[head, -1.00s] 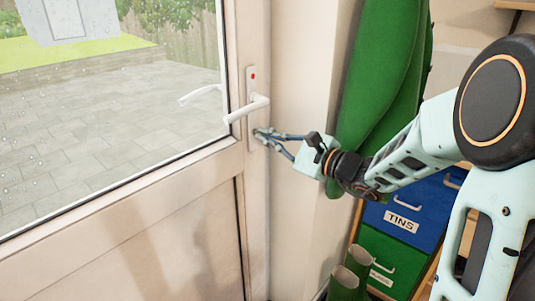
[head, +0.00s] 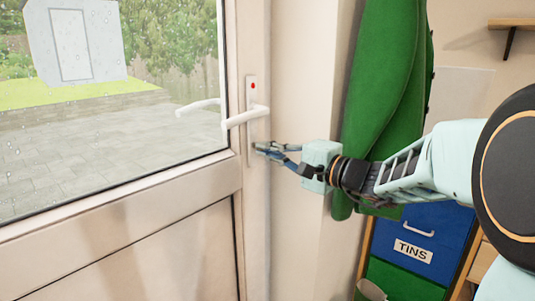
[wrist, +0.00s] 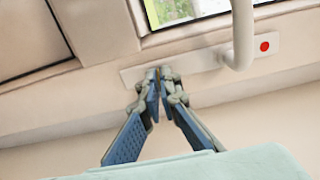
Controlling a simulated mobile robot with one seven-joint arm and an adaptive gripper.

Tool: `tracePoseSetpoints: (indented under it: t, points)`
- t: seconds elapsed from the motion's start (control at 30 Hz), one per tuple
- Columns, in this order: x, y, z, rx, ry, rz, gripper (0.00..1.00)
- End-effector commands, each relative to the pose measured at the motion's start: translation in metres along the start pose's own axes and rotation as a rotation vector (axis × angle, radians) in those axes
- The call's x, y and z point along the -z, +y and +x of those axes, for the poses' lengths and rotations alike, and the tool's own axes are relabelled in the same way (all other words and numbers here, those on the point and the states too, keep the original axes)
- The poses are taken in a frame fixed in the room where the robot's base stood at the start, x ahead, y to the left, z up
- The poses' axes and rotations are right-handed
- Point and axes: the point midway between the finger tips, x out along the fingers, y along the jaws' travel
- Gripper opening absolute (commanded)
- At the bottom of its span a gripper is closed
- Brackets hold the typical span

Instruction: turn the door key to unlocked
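The white door (head: 130,240) has a pale upright lock plate (head: 251,90) with a red dot (head: 253,86) near its top. A white lever handle (head: 246,116) sticks out below the dot and lies nearly level. My gripper (head: 259,148) is at the lower part of the plate, below the handle. In the wrist view its fingertips (wrist: 159,80) come together at the plate, with a thin brass-coloured key (wrist: 157,76) showing between them. The fingers mostly hide the key, so its turn angle cannot be told.
A green coat (head: 385,90) hangs on the wall to the right, close behind my arm. Below it stand blue (head: 425,240) and green drawers (head: 400,280), the blue one labelled TINS. A shelf (head: 512,24) is at upper right.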

Motion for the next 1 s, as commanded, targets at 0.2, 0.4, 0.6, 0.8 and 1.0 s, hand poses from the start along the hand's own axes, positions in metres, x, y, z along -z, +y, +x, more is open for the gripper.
tracePoseSetpoints:
  t: [0.2,0.4,0.6,0.8,1.0]
  points:
    - [-0.0005,-0.0001,0.0002,0.000,-0.001,-0.021,0.00]
    - [-0.0004,-0.0001,0.0002,0.000,-0.001,-0.022,0.00]
    - [-0.0003,-0.0001,0.0002,0.000,-0.001,-0.021,0.11]
    - [-0.0002,0.0000,0.0001,0.000,-0.001,-0.020,0.20]
    - [0.0003,-0.0001,-0.0024,0.000,0.001,-0.020,0.20]
